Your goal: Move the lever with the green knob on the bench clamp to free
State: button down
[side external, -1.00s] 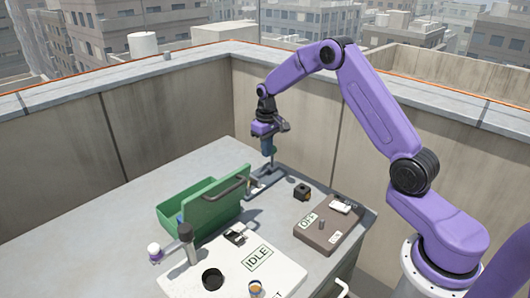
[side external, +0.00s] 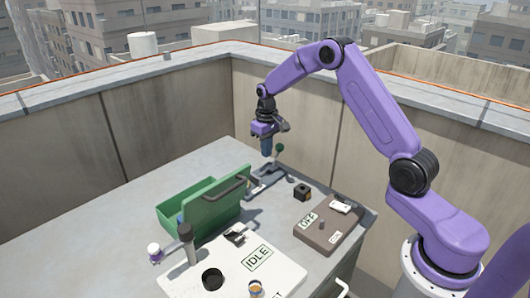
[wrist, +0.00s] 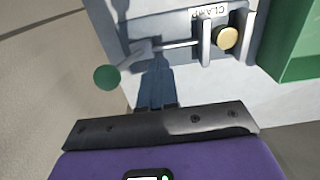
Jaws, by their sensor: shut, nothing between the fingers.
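The bench clamp (side external: 262,186) is a grey fixture on the bench, below my gripper in the side view. Its lever ends in a green knob (side external: 280,147), which stands just right of my fingers. In the wrist view the green knob (wrist: 107,77) is left of the fingertips, with a gap between. A grey lever arm (wrist: 132,53) runs from near it toward a silver rod (wrist: 175,44), and a label reading CLAMP (wrist: 209,12) lies beyond. My gripper (side external: 266,153) points down, shut and empty; it also shows in the wrist view (wrist: 157,70).
A green box with a raised lid (side external: 216,200) stands left of the clamp. A small black block (side external: 302,192) and a brown panel marked OFF (side external: 325,230) are to the right. A white board marked IDLE (side external: 225,275) lies in front. The wall (side external: 300,125) is behind.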

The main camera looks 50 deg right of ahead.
jog(key=shift+a, duration=0.15)
notch_tip(320, 180, up, 7)
dwell(0.9)
